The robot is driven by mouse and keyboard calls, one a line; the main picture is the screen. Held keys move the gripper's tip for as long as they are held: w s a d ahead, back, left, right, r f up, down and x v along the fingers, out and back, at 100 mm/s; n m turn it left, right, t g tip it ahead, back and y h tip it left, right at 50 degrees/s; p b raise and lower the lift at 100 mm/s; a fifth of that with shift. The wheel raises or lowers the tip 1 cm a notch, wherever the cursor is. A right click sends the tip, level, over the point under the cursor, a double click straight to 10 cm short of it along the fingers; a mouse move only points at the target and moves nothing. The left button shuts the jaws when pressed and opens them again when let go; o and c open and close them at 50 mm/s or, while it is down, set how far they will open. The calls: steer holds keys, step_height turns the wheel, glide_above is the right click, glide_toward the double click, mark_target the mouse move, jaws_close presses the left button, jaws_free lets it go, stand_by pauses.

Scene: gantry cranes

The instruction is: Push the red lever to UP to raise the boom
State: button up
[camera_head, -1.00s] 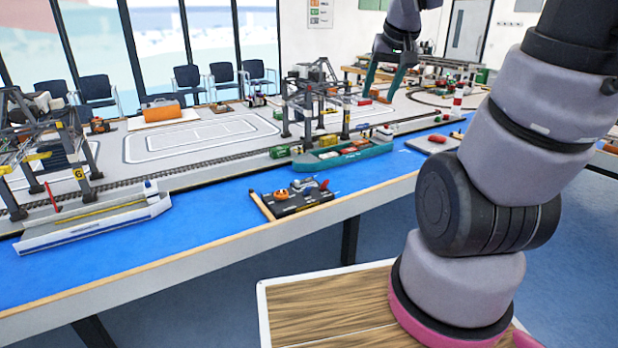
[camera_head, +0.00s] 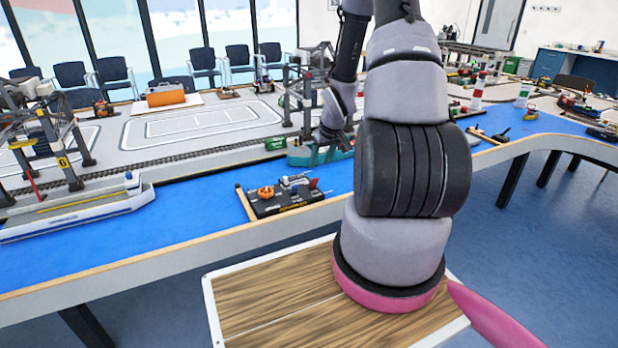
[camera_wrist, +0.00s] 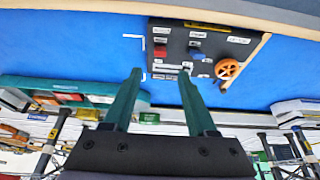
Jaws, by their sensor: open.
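The dark control panel (camera_head: 265,209) lies on the blue strip near the table's front edge. It also shows upside down in the wrist view (camera_wrist: 180,44). There the red lever (camera_wrist: 160,51) is on its left part, beside a blue lever (camera_wrist: 197,54) and an orange wheel (camera_wrist: 227,68). The labels are too small to read, so I cannot tell the red lever's position. My gripper (camera_wrist: 160,74) is open and empty, its green fingers apart below the red lever in the picture. In the head view my gripper (camera_head: 321,155) is behind the panel, beside the teal ship, touching nothing visible.
A teal ship (camera_head: 300,158) lies behind the panel, with a crane (camera_head: 310,85) over the track beyond. A white and blue boat (camera_head: 80,215) and another crane (camera_head: 65,140) stand at left. Blue surface between the boat and panel is clear.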

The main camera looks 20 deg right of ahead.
mark_target(315, 179)
steer(key=x, duration=1)
steer(key=shift+f, duration=0.25)
jaws_close()
